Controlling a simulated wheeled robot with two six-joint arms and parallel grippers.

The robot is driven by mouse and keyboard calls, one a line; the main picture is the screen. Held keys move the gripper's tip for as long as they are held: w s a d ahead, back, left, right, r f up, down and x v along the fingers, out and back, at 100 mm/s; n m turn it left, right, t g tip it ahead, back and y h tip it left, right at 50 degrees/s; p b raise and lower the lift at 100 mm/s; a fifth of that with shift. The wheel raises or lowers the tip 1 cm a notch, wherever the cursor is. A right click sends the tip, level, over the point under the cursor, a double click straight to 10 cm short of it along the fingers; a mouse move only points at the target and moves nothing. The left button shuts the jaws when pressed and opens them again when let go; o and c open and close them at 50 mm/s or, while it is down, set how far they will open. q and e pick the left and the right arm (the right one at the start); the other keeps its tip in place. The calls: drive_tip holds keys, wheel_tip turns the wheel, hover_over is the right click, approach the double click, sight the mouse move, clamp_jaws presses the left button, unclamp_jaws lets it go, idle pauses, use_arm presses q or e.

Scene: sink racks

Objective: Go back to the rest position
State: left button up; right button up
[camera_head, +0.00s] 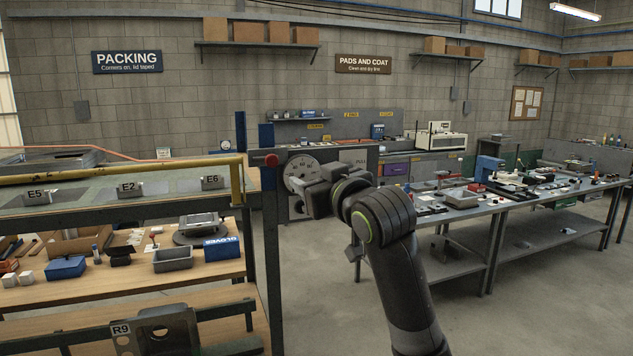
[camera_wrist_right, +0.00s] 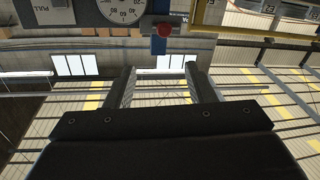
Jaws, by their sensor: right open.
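My right arm comes in from the lower right in the head view. Its gripper (camera_head: 304,180) is raised in front of the grey panel with the round dial (camera_head: 297,172). In the right wrist view the two fingers (camera_wrist_right: 160,82) stand apart with nothing between them. A red knob (camera_head: 271,160) on the rack's post is just left of the gripper; in the wrist view it shows beyond the fingertips (camera_wrist_right: 163,30). The wrist view is turned over, with the roof low in the picture. My left gripper is not in view.
A rack with a yellow rail (camera_head: 120,176) and shelves of small parts, a blue box (camera_head: 221,247) and a grey sink marked R9 (camera_head: 168,335) stands at left. A workbench with tools (camera_head: 520,200) stands at right. The floor between is clear.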

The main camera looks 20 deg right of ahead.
drive_tip(key=w+d+f+m+g+h+b, duration=0.1)
drive_tip(key=w+d+f+g+b, duration=0.2)
drive_tip(key=f, duration=1.2)
drive_tip(key=w+d+f+m+g+h+b, duration=0.1)
drive_tip(key=w+d+f, duration=0.3)
drive_tip(key=f, duration=1.2)
drive_tip(key=s+d+f+m+g+h+b, duration=0.1)
drive_tip(key=s+d+f, duration=0.15)
drive_tip(key=f, duration=0.95)
drive_tip(key=s+d+f+g+b, duration=0.15)
drive_tip(key=s+f, duration=0.25)
drive_tip(key=f, duration=0.8)
drive_tip(key=s+d+f+m+g+h+b, duration=0.1)
drive_tip(key=s+f+g+b, duration=0.15)
drive_tip(key=f, duration=0.95)
drive_tip(key=s+d+f+g+b, duration=0.2)
drive_tip(key=s+f+g, duration=0.1)
drive_tip(key=s+f, duration=1.95)
drive_tip(key=s+f+g+b, duration=0.1)
drive_tip(key=s+f, duration=0.4)
drive_tip(key=s, duration=0.5)
drive_tip(key=s+a+f+g+b, duration=0.1)
drive_tip(key=s+f, duration=0.4)
drive_tip(key=s, duration=0.6)
drive_tip(key=s+f+g+b, duration=0.1)
drive_tip(key=s+f+g, duration=0.1)
drive_tip(key=s+f, duration=0.4)
drive_tip(key=s, duration=0.5)
drive_tip(key=shift+a+m, duration=0.3)
drive_tip(key=shift+f, duration=0.1)
